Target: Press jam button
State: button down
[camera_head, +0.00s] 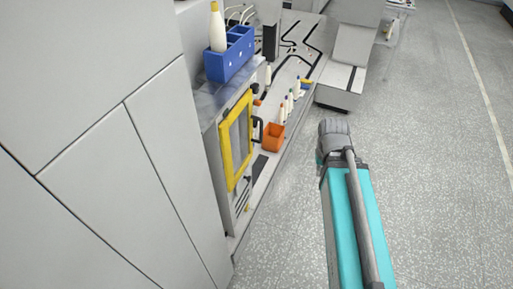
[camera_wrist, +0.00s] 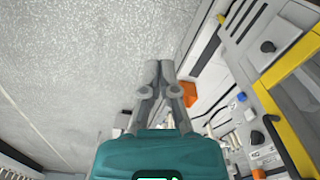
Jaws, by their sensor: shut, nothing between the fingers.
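My gripper (camera_wrist: 159,66) shows in the wrist view with its two grey fingers together and nothing between them. It is over the speckled floor, to the left of the machine and apart from it. In the head view my arm shows but the fingers cannot be made out. The machine front has a yellow-framed panel (camera_head: 226,140), also at the right of the wrist view (camera_wrist: 289,125). I cannot tell which part is the jam button.
An orange bin (camera_head: 273,137) juts from the machine; it also shows in the wrist view (camera_wrist: 189,94). Several bobbins stand along the side. The floor (camera_head: 440,150) at right is clear.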

jog(key=w+a+f+m+t+y+b, duration=0.1)
jog(key=w+a+f+y+b, duration=0.35)
jog(key=f+b, duration=0.35)
jog(key=w+a+f+t+y+b, duration=0.1)
jog(key=w+a+f+y+b, duration=0.3)
jog(key=b, duration=0.6)
jog(key=w+f+m+t+y+b, duration=0.1)
jog(key=w+f+t+y+b, duration=0.1)
jog(key=w+b, duration=0.4)
jog(key=w+f+m+t+y+b, duration=0.2)
jog(key=w+f+y+b, duration=0.2)
jog(key=b, duration=0.9)
jog(key=shift+w+f+y, duration=0.25)
jog(key=shift+w+y, duration=1)
jog(key=shift+a, duration=0.15)
jog(key=x, duration=1.4)
